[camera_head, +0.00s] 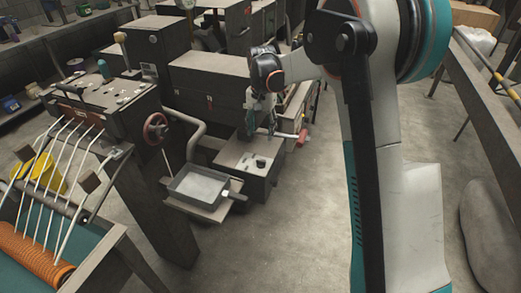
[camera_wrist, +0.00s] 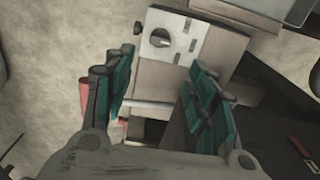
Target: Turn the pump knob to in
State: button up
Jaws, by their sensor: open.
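The pump knob (camera_wrist: 160,40) is a small round grey knob with a dark pointer, on a light metal plate (camera_wrist: 185,48) on top of a box-shaped housing. Its markings are too small to read. In the head view, small dark controls (camera_head: 260,163) show on the top of the same low housing (camera_head: 235,160); the knob's pointer direction cannot be made out there. My gripper (camera_wrist: 160,72) is open with teal fingers spread apart and nothing between them. In the head view, my gripper (camera_head: 261,124) hangs above the back of the housing, apart from the knob.
A red-ended handle (camera_head: 302,136) sticks out right of the housing; its red part shows in the wrist view (camera_wrist: 84,95). A grey metal tray (camera_head: 198,186) stands to the left. Machine cabinets (camera_head: 210,75) stand behind. The floor (camera_head: 285,225) in front is clear.

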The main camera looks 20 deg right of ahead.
aim_at(261, 160)
notch_tip(261, 160, down, 14)
jog(key=b, duration=0.4)
jog(key=shift+w, duration=0.1)
jog(key=shift+c, duration=0.3)
jog(key=c, duration=1)
